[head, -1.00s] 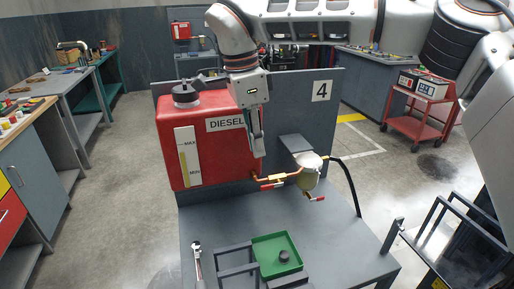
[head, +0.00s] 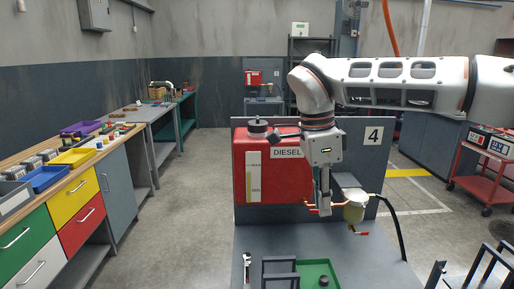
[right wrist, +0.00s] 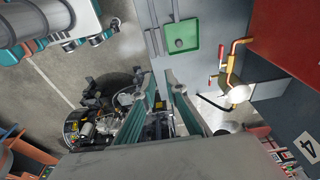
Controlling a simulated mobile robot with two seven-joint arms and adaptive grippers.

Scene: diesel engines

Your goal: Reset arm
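My right gripper (head: 324,208) hangs pointing down in front of the dark panel, by the right edge of the red diesel tank (head: 222,165). In the head view its fingers overlap the copper pipe. In the right wrist view its two teal fingers (right wrist: 160,76) have a gap between their tips and hold nothing. A pale filter bowl (head: 354,212) is just right of the gripper; it also shows in the right wrist view (right wrist: 238,94). I cannot tell the exact clearance between them. My left gripper is not in view.
A green tray (head: 312,270) with a small dark part lies on the grey bench (head: 262,238). A wrench (head: 247,262) stands at the bench's left. A red cart (head: 482,180) is at the right. A workbench with colored drawers (head: 75,208) is at the left; floor between is clear.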

